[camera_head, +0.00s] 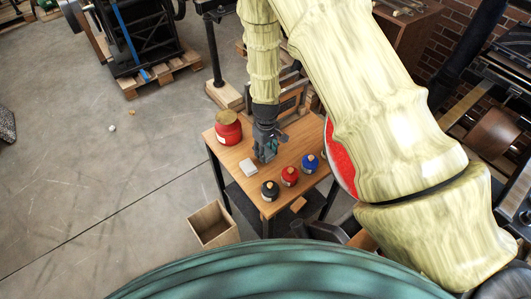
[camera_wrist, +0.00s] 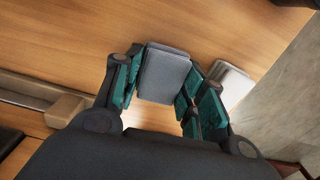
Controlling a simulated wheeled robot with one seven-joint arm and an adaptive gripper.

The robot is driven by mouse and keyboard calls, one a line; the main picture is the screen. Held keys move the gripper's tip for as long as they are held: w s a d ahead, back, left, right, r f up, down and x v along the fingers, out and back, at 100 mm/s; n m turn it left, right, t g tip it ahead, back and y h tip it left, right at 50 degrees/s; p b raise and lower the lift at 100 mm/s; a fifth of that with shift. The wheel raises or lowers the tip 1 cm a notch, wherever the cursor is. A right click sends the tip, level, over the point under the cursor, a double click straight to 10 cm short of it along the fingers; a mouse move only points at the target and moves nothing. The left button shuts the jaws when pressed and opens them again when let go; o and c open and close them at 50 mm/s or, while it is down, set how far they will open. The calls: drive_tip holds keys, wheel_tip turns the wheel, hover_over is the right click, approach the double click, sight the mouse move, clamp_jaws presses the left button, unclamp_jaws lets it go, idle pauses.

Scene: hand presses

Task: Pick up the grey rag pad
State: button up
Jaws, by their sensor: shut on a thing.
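The grey rag pad (camera_wrist: 163,75) is a dark grey, flat, rounded block between the fingers of my gripper in the wrist view. My gripper (camera_wrist: 158,88) has teal finger pads on both sides of it and is shut on it. In the head view my gripper (camera_head: 266,154) is over the wooden table (camera_head: 240,190), and the pad cannot be made out clearly there. I cannot tell whether the pad still touches the tabletop.
A white block (camera_head: 248,167) lies close to my gripper, to its left. A red pot (camera_head: 228,128) stands at the table's left. Black (camera_head: 270,190), red (camera_head: 289,176) and blue (camera_head: 310,163) jars line the right edge. An open box (camera_head: 213,224) sits on the floor.

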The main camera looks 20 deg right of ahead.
sight(266, 150)
drive_tip(key=shift+r+b, duration=1.5)
drive_tip(key=shift+r, duration=3)
drive_tip(key=shift+o, duration=0.4)
drive_tip(key=shift+c, duration=0.5)
